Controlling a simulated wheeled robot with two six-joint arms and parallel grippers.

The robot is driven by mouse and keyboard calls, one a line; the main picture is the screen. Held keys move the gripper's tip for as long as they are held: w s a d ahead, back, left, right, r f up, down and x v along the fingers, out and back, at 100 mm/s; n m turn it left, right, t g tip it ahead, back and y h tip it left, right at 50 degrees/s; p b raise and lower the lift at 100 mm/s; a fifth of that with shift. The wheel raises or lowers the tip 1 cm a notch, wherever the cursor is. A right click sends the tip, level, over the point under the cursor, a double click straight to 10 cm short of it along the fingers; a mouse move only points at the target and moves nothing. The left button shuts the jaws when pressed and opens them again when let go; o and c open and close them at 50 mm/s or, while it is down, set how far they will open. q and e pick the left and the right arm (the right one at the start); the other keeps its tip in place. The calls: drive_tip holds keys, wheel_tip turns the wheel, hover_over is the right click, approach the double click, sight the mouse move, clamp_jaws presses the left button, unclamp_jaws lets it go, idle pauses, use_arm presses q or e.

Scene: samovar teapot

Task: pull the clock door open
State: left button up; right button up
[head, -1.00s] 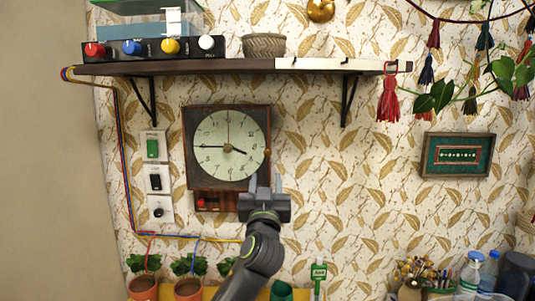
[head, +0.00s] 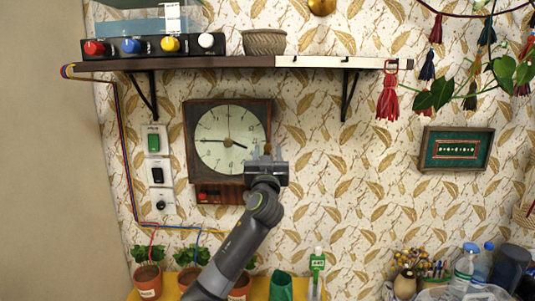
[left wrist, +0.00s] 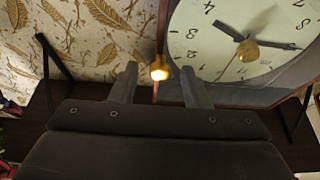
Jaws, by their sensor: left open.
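The clock (head: 227,128) hangs on the wall below the shelf, with a dark square frame and a pale round dial; it also shows in the left wrist view (left wrist: 225,40). Its door looks shut. A small brass knob (left wrist: 160,72) stands at the door's edge; in the head view it shows just above my gripper (head: 268,148). My left gripper (head: 265,156) is at the lower right part of the clock. In the left wrist view its two fingers (left wrist: 157,85) are apart, with the knob showing between their tips. Whether they touch it I cannot tell. My right gripper is out of view.
A shelf (head: 225,62) with colored knobs and a bowl (head: 264,42) runs above the clock. Wall switches (head: 157,172) are to its left. Potted plants (head: 147,280) stand below. The wall right of the clock is clear up to a framed picture (head: 456,149).

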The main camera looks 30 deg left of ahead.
use_arm(q)
clamp_jaws()
